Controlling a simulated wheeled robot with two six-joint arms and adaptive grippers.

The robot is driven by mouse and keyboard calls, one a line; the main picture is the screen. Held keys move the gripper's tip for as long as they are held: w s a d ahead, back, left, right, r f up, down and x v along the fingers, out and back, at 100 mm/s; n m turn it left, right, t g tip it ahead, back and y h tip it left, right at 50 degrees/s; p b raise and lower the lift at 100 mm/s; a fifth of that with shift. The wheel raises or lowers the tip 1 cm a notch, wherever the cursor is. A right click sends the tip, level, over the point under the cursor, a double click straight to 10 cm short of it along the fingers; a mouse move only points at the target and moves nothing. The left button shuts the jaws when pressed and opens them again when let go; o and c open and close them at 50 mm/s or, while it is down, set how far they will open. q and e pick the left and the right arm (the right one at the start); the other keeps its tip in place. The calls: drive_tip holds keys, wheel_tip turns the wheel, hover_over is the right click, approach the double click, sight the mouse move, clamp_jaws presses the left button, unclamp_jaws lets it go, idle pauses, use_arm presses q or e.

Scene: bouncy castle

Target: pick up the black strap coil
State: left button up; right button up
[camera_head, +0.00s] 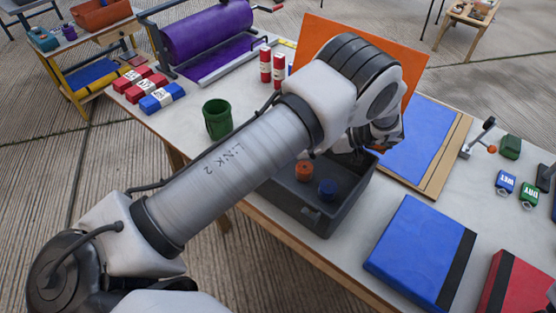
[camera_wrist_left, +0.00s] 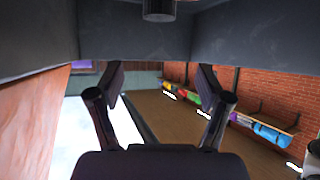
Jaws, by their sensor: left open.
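I cannot make out the black strap coil for certain. A dark short cylinder (camera_wrist_left: 158,10) at the top edge of the left wrist view may be it, cut off by the frame. In the head view, a grey bin (camera_head: 322,219) holds an orange coil (camera_head: 304,171) and a blue coil (camera_head: 327,189); my left arm hides its far part. My left gripper is mostly hidden behind its wrist over the bin's far right end. In the left wrist view its fingers (camera_wrist_left: 160,105) are spread apart with nothing between them. My right gripper is out of view.
A blue case (camera_head: 412,250) and a red case (camera_head: 513,287) lie right of the bin. An orange panel (camera_head: 312,35) stands behind my left wrist. A green cup (camera_head: 217,118) stands left of the bin. A purple roll (camera_head: 207,32) is at the back.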

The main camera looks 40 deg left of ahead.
use_arm(q)
drive_tip(key=f+b, duration=0.2)
drive_tip(key=f, duration=0.1)
drive_tip(key=shift+w+f, duration=0.2)
drive_tip(key=shift+f, duration=0.05)
drive_tip(key=shift+s+a+f, duration=0.1)
drive_tip(key=shift+s+a, duration=0.05)
drive_tip(key=shift+a, duration=0.25)
drive_tip(key=p+x, duration=0.1)
drive_tip(key=x, duration=0.6)
drive_tip(key=c, duration=1.3)
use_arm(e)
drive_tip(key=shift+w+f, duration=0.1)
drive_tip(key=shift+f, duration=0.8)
